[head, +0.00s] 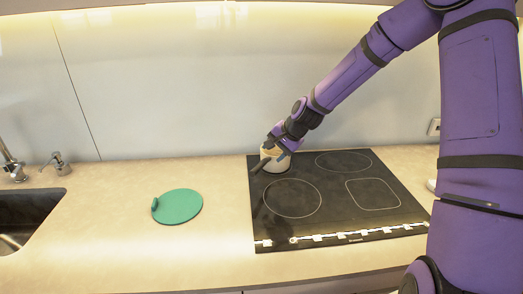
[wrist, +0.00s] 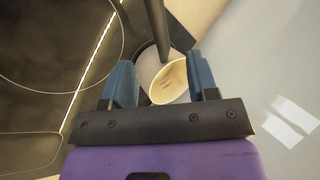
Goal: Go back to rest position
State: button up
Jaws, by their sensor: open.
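My gripper (head: 271,160) is at the back left of the black cooktop, at the end of my purple arm. In the wrist view my gripper (wrist: 162,82) has its two blue-grey fingers apart. A cream, round cup-like vessel (wrist: 170,81) shows between and beyond the fingers, with its open mouth visible. In the head view this vessel (head: 275,166) stands on the back left burner area, partly hidden by my gripper. I cannot tell whether a finger touches it. A dark bar, perhaps a handle, crosses near it in the wrist view.
The cooktop (head: 330,185) is otherwise bare. A green round lid or board (head: 178,206) lies on the beige counter (head: 110,235) to its left. A sink (head: 25,213) with a faucet and soap dispenser is at the far left. The wall (head: 200,90) is close behind my gripper.

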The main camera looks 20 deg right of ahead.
jog(key=s+d+r+n+h, duration=0.1)
jog(key=s+r+n+h, duration=0.45)
jog(key=s+r, duration=1.4)
jog(key=s+d+r+n, duration=0.1)
jog(key=s+r+n, duration=0.1)
jog(key=s, duration=0.7)
jog(key=s+d+r+n, duration=0.2)
jog(key=s+r, duration=0.1)
jog(key=s, duration=0.6)
jog(key=shift+r+y, duration=0.15)
jog(key=shift+y, duration=0.3)
